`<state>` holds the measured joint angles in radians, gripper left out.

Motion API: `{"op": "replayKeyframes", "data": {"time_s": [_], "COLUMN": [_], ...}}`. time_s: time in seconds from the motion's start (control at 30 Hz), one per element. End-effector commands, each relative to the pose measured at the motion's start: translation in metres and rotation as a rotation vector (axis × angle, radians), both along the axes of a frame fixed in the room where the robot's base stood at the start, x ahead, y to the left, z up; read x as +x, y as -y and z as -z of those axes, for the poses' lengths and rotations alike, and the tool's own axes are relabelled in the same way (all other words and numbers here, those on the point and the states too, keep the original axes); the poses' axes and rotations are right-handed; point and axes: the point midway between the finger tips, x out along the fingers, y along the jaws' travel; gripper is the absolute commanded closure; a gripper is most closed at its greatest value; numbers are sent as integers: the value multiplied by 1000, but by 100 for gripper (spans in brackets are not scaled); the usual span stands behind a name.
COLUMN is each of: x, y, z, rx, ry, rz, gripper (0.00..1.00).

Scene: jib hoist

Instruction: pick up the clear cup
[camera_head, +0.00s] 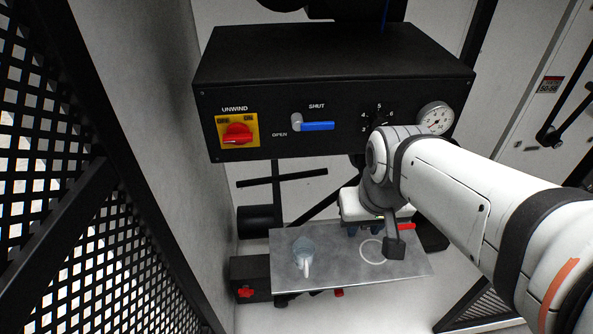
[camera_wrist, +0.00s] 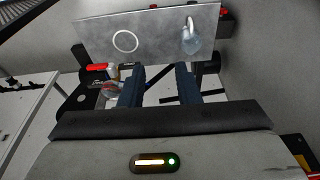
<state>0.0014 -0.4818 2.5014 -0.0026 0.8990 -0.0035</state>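The clear cup (camera_head: 303,247) stands on the left part of a grey metal shelf (camera_head: 340,272); a pale handle shows on its near side. In the wrist view the cup (camera_wrist: 192,43) is at the upper right, beyond the fingertips. My gripper (camera_wrist: 159,72) has its two dark blue fingers wide apart with nothing between them. In the head view my gripper (camera_head: 365,231) is partly hidden by my wrist, and is to the right of the cup, apart from it.
A white ring (camera_head: 372,251) marks the shelf right of the cup. A black control box (camera_head: 335,80) with a red knob (camera_head: 237,134), blue lever (camera_head: 317,126) and gauge (camera_head: 435,118) hangs above. A wall and mesh panels (camera_head: 100,250) bound the left.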

Motion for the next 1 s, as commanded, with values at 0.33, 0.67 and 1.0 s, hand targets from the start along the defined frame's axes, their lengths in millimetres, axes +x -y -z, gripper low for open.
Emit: {"op": "replayKeyframes", "data": {"time_s": [0.33,0.67,1.0], "x": [15,102,158], "y": [-4,-28,-54], "z": [18,132,236], "rx": [-3,-12,-7], "ry": [-25,-149,-228], "rz": [-50,-367,-608], "gripper": [70,70,70]}}
